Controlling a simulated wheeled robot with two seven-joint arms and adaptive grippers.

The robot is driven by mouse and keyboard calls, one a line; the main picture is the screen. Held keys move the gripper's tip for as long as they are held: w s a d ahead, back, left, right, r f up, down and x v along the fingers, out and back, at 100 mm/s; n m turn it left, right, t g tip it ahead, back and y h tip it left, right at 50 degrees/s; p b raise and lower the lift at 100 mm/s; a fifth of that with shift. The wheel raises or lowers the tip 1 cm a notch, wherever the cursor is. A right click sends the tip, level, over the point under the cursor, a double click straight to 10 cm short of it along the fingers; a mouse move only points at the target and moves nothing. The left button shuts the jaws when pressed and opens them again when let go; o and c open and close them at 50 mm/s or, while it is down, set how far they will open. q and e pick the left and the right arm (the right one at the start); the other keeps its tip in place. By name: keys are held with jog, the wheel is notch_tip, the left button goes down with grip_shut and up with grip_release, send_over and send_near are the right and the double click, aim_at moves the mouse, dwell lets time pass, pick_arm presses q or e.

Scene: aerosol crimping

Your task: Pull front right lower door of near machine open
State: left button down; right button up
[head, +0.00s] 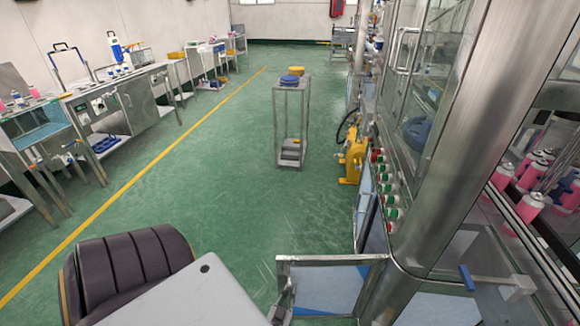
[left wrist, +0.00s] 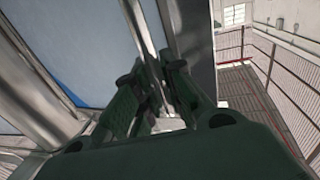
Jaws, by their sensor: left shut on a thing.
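The lower door (head: 330,260) of the near machine is a metal frame around a blue-tinted panel. In the head view it stands swung out to the left from the machine's corner post (head: 405,250). My left gripper (head: 284,296) is at the door's free left edge, small and partly cut off by the frame bottom. In the left wrist view the dark green fingers of my left gripper (left wrist: 158,95) are shut around the door's metal edge (left wrist: 148,40), with the bluish panel beside it. My right gripper is not in view.
A row of coloured buttons (head: 386,190) runs along the machine front beside a yellow unit (head: 352,155). A metal stand (head: 291,115) with a blue item on top stands mid-floor. Benches (head: 120,105) line the left wall. The green floor (head: 205,165) between is clear.

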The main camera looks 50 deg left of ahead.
pick_arm(q)
jog(key=c, duration=1.5)
grip_release()
jog(key=shift+a, duration=0.1)
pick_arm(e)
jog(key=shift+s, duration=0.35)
pick_arm(q)
jog(key=shift+s, duration=0.15)
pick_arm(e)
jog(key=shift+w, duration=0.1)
pick_arm(q)
jog(key=shift+v, duration=3.7)
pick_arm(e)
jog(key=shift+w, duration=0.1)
pick_arm(q)
jog(key=shift+s, duration=0.1)
